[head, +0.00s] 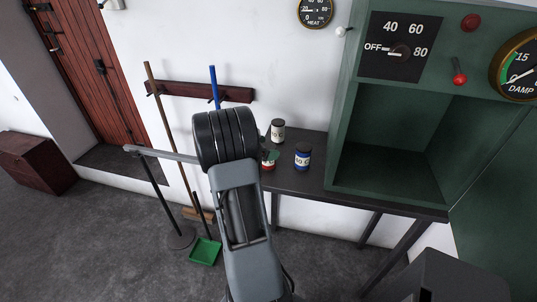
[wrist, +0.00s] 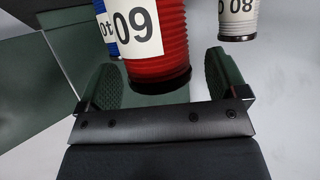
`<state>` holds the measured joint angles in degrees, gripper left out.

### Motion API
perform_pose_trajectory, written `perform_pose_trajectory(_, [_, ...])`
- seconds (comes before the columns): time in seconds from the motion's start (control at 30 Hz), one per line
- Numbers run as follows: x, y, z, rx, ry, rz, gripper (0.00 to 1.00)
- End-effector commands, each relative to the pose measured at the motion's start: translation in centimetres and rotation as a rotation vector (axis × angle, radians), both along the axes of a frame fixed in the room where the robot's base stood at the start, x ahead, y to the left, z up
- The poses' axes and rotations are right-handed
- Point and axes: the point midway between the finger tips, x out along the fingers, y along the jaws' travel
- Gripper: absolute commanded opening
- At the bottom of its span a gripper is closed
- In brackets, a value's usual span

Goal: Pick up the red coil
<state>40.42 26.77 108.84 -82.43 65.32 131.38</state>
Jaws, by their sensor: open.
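The red coil (wrist: 157,62), a ribbed red cylinder with a white label reading "09", stands large in the wrist view. In the head view the red coil (head: 267,167) is mostly hidden behind my gripper, on the dark bench. My gripper (wrist: 162,82) is open, with one green finger on each side of the coil's near end in the wrist view. I cannot tell if either finger touches it. In the head view only a bit of my gripper (head: 269,155) shows past my arm.
A blue coil (head: 303,156) stands just right of the red one; a white coil (head: 278,130) stands behind. The dark bench (head: 312,180) runs right to a green cabinet (head: 385,130) with an open recess. A broom (head: 170,130) and green dustpan (head: 205,251) are left.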

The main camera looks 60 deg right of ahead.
Motion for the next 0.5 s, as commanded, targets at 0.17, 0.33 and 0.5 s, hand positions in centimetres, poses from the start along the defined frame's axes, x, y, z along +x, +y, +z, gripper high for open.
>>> perform_pose_trajectory(0.17, [-0.42,-0.81,-0.39,0.001,-0.001,0.001,0.92])
perform_pose_trajectory(0.33, [-0.41,-0.82,-0.45,0.001,-0.001,0.001,0.92])
perform_pose_trajectory(0.5, [-0.41,-0.8,-0.44,0.001,-0.001,0.001,0.8])
